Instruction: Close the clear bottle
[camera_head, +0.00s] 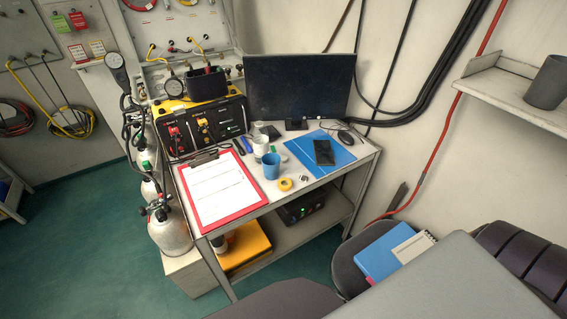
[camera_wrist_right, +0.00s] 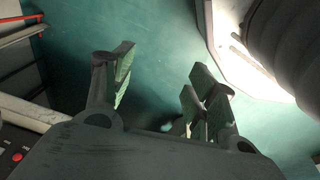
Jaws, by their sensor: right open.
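I cannot pick out a see-through bottle for sure. In the head view, a pale gas bottle (camera_head: 170,236) stands upright at the left of the bench, with a dark valve (camera_head: 158,208) on top. Another pale bottle (camera_head: 148,188) stands behind it, with green near its neck. Whether either valve is open or shut cannot be told. My right gripper (camera_wrist_right: 158,92) shows only in the right wrist view. Its green-padded fingers are apart with nothing between them, over the teal floor. My left gripper is in neither view.
A bench (camera_head: 325,178) holds a monitor (camera_head: 298,86), a red clipboard (camera_head: 219,190), a blue cup (camera_head: 271,166) and a black-and-yellow panel box (camera_head: 203,127). A chair with a blue folder (camera_head: 380,256) is at the lower right. Open teal floor (camera_head: 85,255) lies at the left.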

